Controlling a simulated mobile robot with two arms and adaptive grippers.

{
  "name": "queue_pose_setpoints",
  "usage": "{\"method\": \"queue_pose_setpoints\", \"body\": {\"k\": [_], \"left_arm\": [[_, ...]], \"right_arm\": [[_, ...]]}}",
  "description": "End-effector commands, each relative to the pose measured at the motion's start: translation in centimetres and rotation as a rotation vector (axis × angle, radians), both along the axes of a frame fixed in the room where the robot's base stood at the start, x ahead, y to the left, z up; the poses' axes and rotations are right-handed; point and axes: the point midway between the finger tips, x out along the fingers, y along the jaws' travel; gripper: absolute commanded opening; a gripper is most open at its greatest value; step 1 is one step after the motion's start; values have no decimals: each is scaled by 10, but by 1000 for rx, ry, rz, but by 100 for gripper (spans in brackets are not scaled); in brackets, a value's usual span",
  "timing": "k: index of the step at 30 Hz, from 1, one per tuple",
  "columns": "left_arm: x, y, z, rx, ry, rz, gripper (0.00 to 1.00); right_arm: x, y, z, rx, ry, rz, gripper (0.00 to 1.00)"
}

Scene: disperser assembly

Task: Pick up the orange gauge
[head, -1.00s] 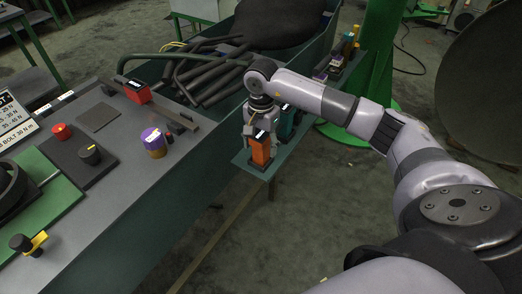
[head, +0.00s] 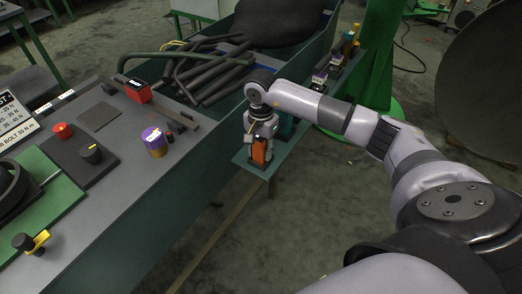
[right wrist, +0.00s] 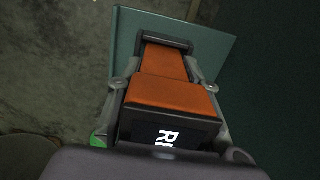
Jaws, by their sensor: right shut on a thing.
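The orange gauge (head: 260,152) stands upright at the near end of a narrow green shelf beside the bench. It is an orange block with dark ends. My right gripper (head: 259,139) is over it from above, with its fingers on both sides. In the right wrist view the orange gauge (right wrist: 174,93) lies between the two fingers of my right gripper (right wrist: 164,88), which is shut on it. Its dark face with white lettering is close to the camera. The foot of the gauge is by the shelf; I cannot tell whether it touches. My left gripper is not in view.
The green shelf (head: 285,155) runs back beside the bench, with a teal item partly hidden behind my right arm and other devices (head: 320,78) farther back. A red device (head: 138,90) and a purple-orange cylinder (head: 154,142) stand on the bench. A green post (head: 377,50) rises behind.

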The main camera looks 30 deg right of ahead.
Motion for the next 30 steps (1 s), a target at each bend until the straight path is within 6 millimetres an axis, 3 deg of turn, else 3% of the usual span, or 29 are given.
{"method": "queue_pose_setpoints", "body": {"k": [10,30], "left_arm": [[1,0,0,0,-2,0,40],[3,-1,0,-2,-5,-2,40]], "right_arm": [[0,0,0,0,0,0,0],[2,0,7,0,-5,0,0]]}}
